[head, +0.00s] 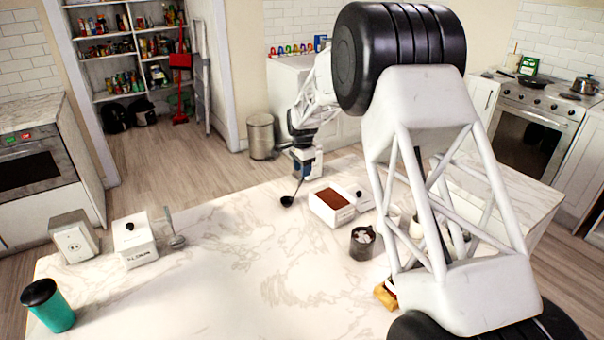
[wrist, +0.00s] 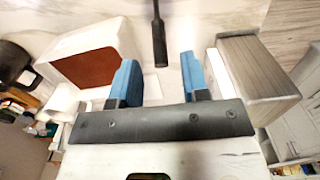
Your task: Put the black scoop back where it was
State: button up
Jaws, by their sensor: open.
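The black scoop (head: 288,201) is at the far edge of the marble counter, left of a white box of brown powder (head: 331,219). Its handle rises toward my gripper (head: 303,168). In the wrist view, the end of the scoop's handle (wrist: 159,40) lies in line with the gap between the blue fingertips of my gripper (wrist: 159,76). The fingers are apart, with clear space on both sides of the handle. I cannot tell whether the scoop touches the counter. The powder box also shows in the wrist view (wrist: 112,37), left of the fingers.
A dark cup with white lumps (head: 362,245) stands right of the powder box. A white lidded canister (head: 134,243), a grey ladle (head: 177,240) and a teal cup (head: 52,308) are at the left. A grey block (wrist: 250,70) is close to the right finger. The counter's middle is clear.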

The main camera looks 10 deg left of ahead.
notch_tip(320, 180, up, 10)
dwell(0.5)
dwell(0.7)
jog(key=s+d+r+n, duration=0.1)
jog(key=s+d+r, duration=0.4)
jog(key=s+d, duration=0.35)
jog(key=s+d+r+n+t, duration=0.1)
jog(key=s+d+r+n, duration=0.1)
jog(key=s+d+r, duration=0.55)
jog(key=s+d+r+n, duration=0.1)
jog(key=s+d+r, duration=0.2)
jog(key=s+d, duration=0.6)
jog(key=s+d+f+n, duration=0.1)
jog(key=s+d, duration=0.4)
jog(key=s, duration=0.6)
jog(key=s+d+f+n+t, duration=0.1)
jog(key=s+d, duration=0.4)
jog(key=s, duration=0.6)
jog(key=s+d+f+n, duration=0.2)
jog(key=s+d+f, duration=0.2)
jog(key=s, duration=0.8)
jog(key=shift+d+n+t, duration=0.3)
jog(key=shift+d+n, duration=0.1)
jog(key=shift+d, duration=0.55)
